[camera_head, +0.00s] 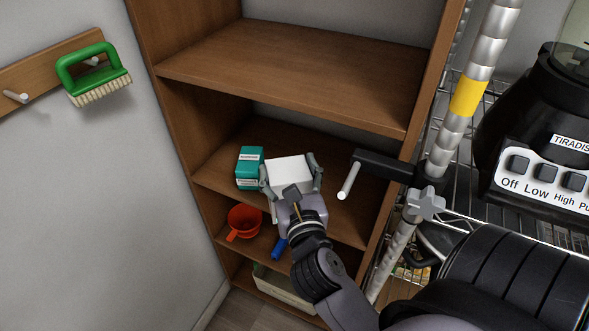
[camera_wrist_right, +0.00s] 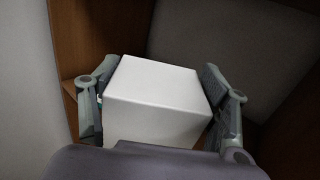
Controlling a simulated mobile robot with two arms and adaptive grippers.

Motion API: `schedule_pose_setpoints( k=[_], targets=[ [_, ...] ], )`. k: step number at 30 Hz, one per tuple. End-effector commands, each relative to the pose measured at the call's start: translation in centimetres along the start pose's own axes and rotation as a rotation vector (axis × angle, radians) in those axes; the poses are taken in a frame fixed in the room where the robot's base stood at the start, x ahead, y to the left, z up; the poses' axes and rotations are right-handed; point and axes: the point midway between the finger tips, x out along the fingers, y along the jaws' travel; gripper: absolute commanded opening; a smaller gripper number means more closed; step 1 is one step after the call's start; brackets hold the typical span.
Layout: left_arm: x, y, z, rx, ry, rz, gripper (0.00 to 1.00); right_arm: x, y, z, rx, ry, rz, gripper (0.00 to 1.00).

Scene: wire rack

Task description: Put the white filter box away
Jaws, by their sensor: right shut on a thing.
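The white filter box (camera_head: 290,172) is between the fingers of my right gripper (camera_head: 291,180), at the middle shelf of the wooden shelf unit. In the right wrist view the white box (camera_wrist_right: 157,95) fills the space between the two fingers of my right gripper (camera_wrist_right: 165,105), one on each side. My right gripper is shut on it. A teal box (camera_head: 249,170) stands on the same shelf just left of the white box. Whether the white box touches the shelf board cannot be told. My left gripper is not in view.
A red funnel-like cup (camera_head: 244,220) and a blue object (camera_head: 280,248) are on the shelf below, with a pale bin (camera_head: 283,287) lower down. The upper shelf (camera_head: 300,70) is empty. A black bar with a white tip (camera_head: 349,180) juts in at right, near a wire rack and black blender. A green brush (camera_head: 92,73) hangs left.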

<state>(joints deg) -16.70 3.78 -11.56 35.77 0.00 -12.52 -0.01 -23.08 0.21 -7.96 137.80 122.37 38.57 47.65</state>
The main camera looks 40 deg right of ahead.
Motion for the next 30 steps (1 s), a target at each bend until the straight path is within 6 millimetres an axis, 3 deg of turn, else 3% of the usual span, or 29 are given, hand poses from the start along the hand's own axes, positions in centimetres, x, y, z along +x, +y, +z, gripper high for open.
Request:
schedule_pose_setpoints(
  k=[1, 6, 9, 12, 17, 25, 30],
  targets=[
    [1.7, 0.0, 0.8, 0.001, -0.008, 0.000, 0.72, 1.6, -1.0, -0.2, 0.012, -0.011, -0.080, 0.11],
    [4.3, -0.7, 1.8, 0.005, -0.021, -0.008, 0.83, 5.2, -4.8, 0.8, 0.007, -0.008, -0.346, 0.11],
    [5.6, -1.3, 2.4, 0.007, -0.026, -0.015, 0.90, 6.5, -6.6, 1.1, 0.003, -0.007, -0.474, 0.11],
    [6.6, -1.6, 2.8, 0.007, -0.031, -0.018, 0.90, 7.1, -7.9, 1.4, 0.001, -0.006, -0.573, 0.11],
    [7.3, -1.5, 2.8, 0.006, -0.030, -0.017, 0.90, 7.5, -8.9, 1.4, -0.004, -0.001, -0.655, 0.11],
    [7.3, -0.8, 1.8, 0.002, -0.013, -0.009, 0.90, 7.5, -9.1, -3.0, -0.010, 0.001, -0.668, 0.11],
    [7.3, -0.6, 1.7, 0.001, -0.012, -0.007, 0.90, 7.5, -9.0, -4.6, -0.007, -0.001, -0.666, 0.11]
  ],
)
